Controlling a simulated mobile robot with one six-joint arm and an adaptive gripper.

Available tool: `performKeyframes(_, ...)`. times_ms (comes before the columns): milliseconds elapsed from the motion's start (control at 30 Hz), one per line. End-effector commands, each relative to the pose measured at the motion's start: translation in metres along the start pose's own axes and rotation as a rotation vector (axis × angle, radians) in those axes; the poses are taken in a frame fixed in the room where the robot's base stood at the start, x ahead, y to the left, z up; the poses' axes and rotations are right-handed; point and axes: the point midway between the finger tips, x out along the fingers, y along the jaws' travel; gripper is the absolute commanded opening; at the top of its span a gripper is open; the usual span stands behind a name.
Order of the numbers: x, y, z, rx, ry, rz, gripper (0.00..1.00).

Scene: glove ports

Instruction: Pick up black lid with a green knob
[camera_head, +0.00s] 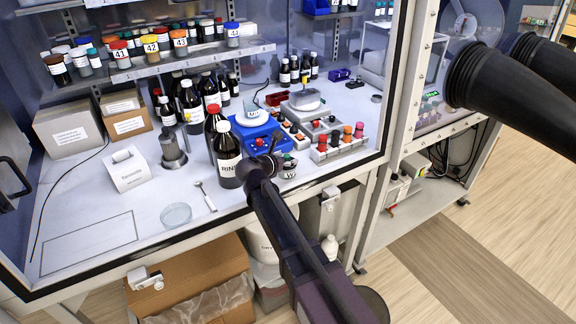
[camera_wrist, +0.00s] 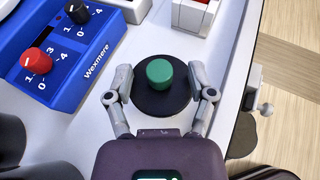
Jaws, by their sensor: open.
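The black lid with a green knob (camera_wrist: 161,98) is centred in the wrist view, a round black disc with a green knob (camera_wrist: 159,72) in its middle. My gripper (camera_wrist: 161,76) is open, with one finger on each side of the lid and the knob between them. I cannot tell whether the fingers touch the rim. In the head view my gripper (camera_head: 269,160) is at the bench's front edge, beside a small labelled jar (camera_head: 288,173) whose top is partly hidden by the gripper.
A blue device (camera_wrist: 70,50) with red and black knobs lies left of the lid. A dark bottle (camera_head: 228,165) stands close left of my gripper. A rack of red- and orange-capped vials (camera_head: 338,145) stands to the right. The bench's front edge is close by.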

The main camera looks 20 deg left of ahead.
Motion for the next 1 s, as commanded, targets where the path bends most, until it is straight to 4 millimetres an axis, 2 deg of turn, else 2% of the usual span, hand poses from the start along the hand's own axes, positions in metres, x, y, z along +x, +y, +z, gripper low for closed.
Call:
performKeyframes(600,0.0037,-0.0001,0.0002,0.0,0.0,0.0,0.71)
performKeyframes(633,0.0037,-0.0001,0.0002,0.0,0.0,0.0,0.68)
performKeyframes(800,0.0037,-0.0001,0.0002,0.0,0.0,0.0,0.17)
performKeyframes(867,0.0037,-0.0002,0.0002,0.0,0.0,0.0,0.0)
performKeyframes(1000,0.0038,-0.0002,0.0002,0.0,0.0,0.0,0.0)
